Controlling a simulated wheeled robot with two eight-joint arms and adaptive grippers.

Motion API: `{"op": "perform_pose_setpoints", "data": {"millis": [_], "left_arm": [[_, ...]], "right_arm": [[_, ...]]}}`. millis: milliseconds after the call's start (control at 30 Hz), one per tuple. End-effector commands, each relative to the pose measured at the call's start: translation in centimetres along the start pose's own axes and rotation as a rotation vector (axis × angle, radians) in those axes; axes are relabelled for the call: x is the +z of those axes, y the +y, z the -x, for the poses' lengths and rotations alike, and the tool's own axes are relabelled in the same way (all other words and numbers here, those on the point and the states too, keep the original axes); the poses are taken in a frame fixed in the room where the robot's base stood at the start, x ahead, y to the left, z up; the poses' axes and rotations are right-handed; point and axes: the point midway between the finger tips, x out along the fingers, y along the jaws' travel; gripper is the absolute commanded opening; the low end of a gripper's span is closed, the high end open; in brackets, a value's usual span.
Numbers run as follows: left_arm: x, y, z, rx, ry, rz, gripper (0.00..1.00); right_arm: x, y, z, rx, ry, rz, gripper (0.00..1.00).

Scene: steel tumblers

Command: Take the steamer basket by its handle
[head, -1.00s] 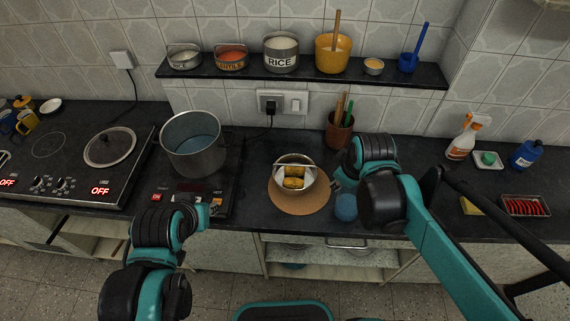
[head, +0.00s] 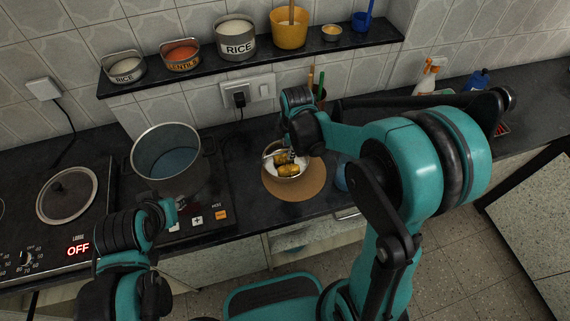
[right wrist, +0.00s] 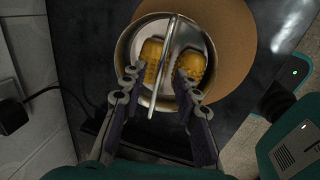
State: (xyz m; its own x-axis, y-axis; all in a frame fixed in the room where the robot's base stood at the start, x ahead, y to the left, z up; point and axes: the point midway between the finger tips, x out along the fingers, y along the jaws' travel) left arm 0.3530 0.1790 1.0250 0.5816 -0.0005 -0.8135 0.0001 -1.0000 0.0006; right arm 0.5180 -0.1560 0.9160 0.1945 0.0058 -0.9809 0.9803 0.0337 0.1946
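The steamer basket (head: 268,172) is a round steel bowl holding yellow corn pieces (head: 288,170). It sits on a round tan board (head: 305,188). In the right wrist view the basket (right wrist: 126,45) has a flat steel handle (right wrist: 170,45) arching across its middle, with corn (right wrist: 152,52) on both sides. My right gripper (head: 291,152) points down over the basket. In the right wrist view my right gripper (right wrist: 158,82) is open, with one finger on each side of the handle and gaps visible. My left gripper (head: 172,212) hangs near the hob's front; its fingers are not clear.
A large steel pot (head: 165,140) of bluish liquid stands on the hob left of the basket. A blue cup (head: 341,178) is close right of the board, partly behind my arm. A utensil holder is behind my right gripper. A shelf (head: 260,57) with containers runs above.

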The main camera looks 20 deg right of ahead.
Motion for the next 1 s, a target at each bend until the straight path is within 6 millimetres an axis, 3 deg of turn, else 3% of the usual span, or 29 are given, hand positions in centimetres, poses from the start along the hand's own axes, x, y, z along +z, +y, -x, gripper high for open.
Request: {"op": "perform_pose_setpoints", "data": {"millis": [33, 167, 400, 533, 1000], "left_arm": [[0.5, 0.0, -0.7, 0.0, 0.0, 0.0, 0.28], [0.9, 0.0, -1.3, 0.0, 0.0, 0.0, 0.28], [0.9, 0.0, -1.2, 0.0, 0.0, 0.0, 0.28], [0.9, 0.0, -1.2, 0.0, 0.0, 0.0, 0.28], [0.9, 0.0, -1.2, 0.0, 0.0, 0.0, 0.28]], "right_arm": [[0.0, -0.1, -1.3, 0.0, 0.0, 0.0, 0.31], [0.0, -0.1, -3.0, 0.0, 0.0, -0.001, 0.31], [0.0, 0.0, -3.1, 0.0, 0.0, -0.001, 0.31], [0.0, 0.0, -3.1, 0.0, 0.0, -0.001, 0.0], [0.0, 0.0, -3.1, 0.0, 0.0, -0.001, 0.0]]}}
